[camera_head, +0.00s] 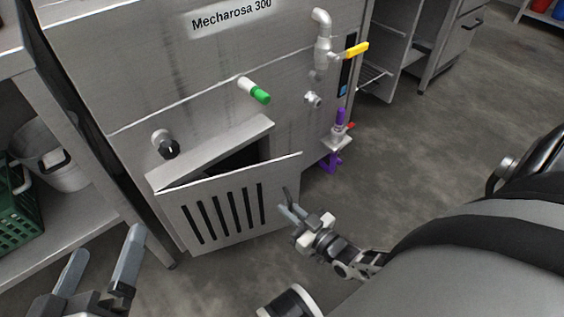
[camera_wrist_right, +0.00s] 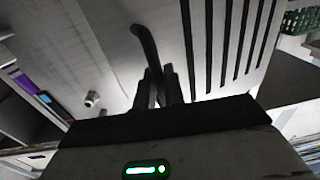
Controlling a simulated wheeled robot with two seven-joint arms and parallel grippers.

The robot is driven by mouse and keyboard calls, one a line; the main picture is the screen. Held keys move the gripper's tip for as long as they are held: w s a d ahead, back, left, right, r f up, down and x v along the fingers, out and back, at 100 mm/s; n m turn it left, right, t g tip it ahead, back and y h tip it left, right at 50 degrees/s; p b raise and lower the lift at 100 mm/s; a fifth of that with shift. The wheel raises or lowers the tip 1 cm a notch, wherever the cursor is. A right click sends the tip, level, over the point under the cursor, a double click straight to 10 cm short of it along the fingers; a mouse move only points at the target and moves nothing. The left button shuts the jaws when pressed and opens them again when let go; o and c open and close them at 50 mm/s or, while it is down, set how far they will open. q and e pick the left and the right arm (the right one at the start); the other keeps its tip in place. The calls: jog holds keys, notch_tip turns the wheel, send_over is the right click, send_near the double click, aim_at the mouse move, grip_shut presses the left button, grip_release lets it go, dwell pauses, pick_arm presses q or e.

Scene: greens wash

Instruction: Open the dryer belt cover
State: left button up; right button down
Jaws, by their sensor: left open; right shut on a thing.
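The dryer belt cover (camera_head: 232,222) is the grey slotted panel low on the Mecharosa 300 machine. It stands partly open, its right side swung out from the machine, with a dark gap (camera_head: 243,158) behind its top edge. My right gripper (camera_head: 290,207) is at the cover's right edge, shut on its dark handle (camera_head: 287,194). In the right wrist view, the fingers (camera_wrist_right: 158,86) close around the lower end of the bent handle (camera_wrist_right: 145,45), beside the slotted cover (camera_wrist_right: 222,30). My left gripper (camera_head: 104,262) is open and empty at the lower left, apart from the cover.
The machine (camera_head: 110,70) carries a black knob (camera_head: 168,149), a green-tipped handle (camera_head: 260,95), a yellow-levered tap (camera_head: 355,51) and a purple valve (camera_head: 340,118). A green crate (camera_head: 18,222) and a grey bucket (camera_head: 60,165) are on the left shelf. Floor (camera_head: 410,150) to the right is clear.

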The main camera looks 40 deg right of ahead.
jog(key=shift+s+a, duration=0.45)
jog(key=shift+s, duration=0.35)
jog(key=c, duration=1.6)
grip_release()
